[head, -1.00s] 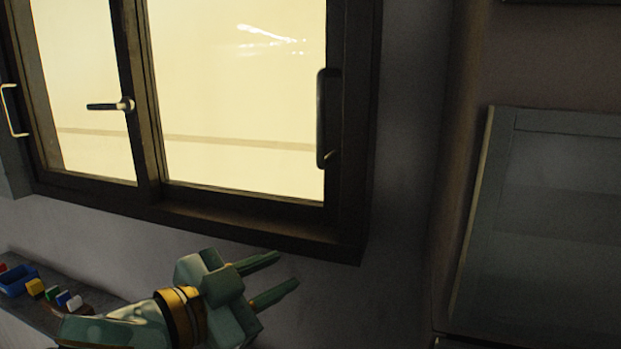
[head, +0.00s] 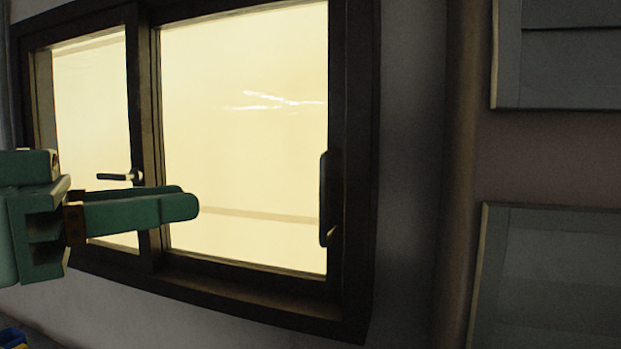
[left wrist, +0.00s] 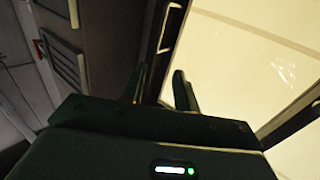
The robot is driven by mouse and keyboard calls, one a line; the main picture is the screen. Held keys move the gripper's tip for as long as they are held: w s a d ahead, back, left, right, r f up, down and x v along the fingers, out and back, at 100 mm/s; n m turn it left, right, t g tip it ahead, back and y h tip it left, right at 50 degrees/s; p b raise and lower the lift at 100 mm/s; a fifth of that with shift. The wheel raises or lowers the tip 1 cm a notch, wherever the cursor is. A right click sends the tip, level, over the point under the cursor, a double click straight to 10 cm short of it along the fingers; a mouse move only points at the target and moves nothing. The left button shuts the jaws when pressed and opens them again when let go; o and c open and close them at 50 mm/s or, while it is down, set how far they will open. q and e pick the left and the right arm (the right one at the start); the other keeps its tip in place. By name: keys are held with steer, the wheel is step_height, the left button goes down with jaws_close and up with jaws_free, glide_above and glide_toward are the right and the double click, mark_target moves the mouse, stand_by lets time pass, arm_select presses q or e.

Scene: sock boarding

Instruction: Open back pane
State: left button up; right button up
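A dark-framed window (head: 350,290) with two bright panes fills the middle of the head view. The left pane (head: 90,100) has a lever handle (head: 115,177) by the middle upright. The right pane (head: 245,150) has a dark vertical pull handle (head: 326,200) on its right edge. I cannot tell which pane is the back one. My green left gripper (head: 190,203) points right, in front of the middle upright and apart from the pull handle. In the left wrist view its fingers (left wrist: 160,76) are spread and empty, with a dark frame upright (left wrist: 160,45) beyond. My right gripper is not visible.
Grey panels (head: 550,270) stand at the right beyond a wall corner. The wall right of the window (head: 415,150) is bare. A blue container (head: 12,338) shows at the lower left.

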arm_select(q)
steer(key=p, duration=0.8)
glide_toward(320, 184)
steer(key=x, duration=0.2)
steer(key=p+x, duration=0.1)
steer(key=x, duration=0.6)
steer(key=shift+a, duration=0.1)
jaws_close()
